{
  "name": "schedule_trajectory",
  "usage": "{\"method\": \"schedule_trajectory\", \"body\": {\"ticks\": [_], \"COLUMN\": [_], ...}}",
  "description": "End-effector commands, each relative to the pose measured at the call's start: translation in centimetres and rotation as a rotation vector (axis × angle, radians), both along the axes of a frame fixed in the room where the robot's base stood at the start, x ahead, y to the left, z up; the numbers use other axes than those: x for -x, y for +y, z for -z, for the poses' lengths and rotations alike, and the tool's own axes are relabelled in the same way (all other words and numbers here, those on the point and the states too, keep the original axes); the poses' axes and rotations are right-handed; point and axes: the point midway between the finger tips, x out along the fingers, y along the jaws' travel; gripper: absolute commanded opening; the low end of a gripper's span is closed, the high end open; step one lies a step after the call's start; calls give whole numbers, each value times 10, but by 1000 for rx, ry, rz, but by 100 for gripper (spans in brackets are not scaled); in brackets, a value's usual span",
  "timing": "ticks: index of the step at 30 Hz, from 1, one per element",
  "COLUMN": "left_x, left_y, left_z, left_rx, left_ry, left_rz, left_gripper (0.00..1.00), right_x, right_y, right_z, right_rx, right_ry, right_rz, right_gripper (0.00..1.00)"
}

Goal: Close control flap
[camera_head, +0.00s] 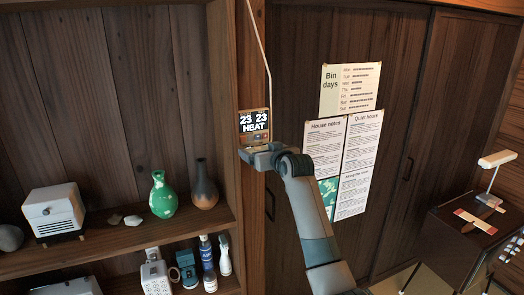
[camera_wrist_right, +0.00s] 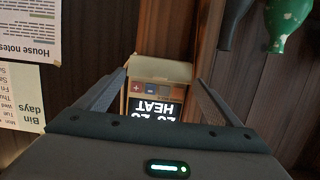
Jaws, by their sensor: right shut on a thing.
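The wall control panel (camera_head: 254,125) is mounted on the wooden post, with a lit display reading 23, 23 and HEAT. In the right wrist view the panel (camera_wrist_right: 152,108) appears upside down, with a row of small buttons showing beside the display. The cream control flap (camera_wrist_right: 160,68) stands open at the panel's lower edge, leaving the buttons uncovered. My right gripper (camera_head: 262,150) is at the bottom of the panel. In the right wrist view its fingers (camera_wrist_right: 162,82) lie on both sides of the flap and are shut on it. My left gripper is out of view.
Wooden shelves (camera_head: 120,240) at the left hold a white box (camera_head: 55,212), a green vase (camera_head: 162,195), a dark vase (camera_head: 204,185) and bottles. Paper notices (camera_head: 350,90) hang right of the post. A dark cabinet (camera_head: 450,235) with a lamp stands at right.

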Motion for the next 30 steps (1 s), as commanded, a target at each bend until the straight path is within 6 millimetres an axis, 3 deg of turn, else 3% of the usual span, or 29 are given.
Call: {"method": "schedule_trajectory", "body": {"ticks": [1, 11, 12, 14, 30], "left_x": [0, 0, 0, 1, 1], "left_y": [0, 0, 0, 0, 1], "left_z": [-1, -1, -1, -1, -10], "left_rx": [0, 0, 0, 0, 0], "left_ry": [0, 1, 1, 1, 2], "left_rz": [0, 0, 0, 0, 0], "left_gripper": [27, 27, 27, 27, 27], "right_x": [-2, -2, -2, -2, 8], "right_y": [-1, -1, -1, -1, -4], "right_z": [-17, -17, -17, -17, -11], "right_rx": [-12, -11, -11, -11, -5], "right_ry": [-29, -29, -29, -29, -14], "right_rz": [5, 4, 4, 4, 2], "right_gripper": [65, 65, 90, 100, 100]}}
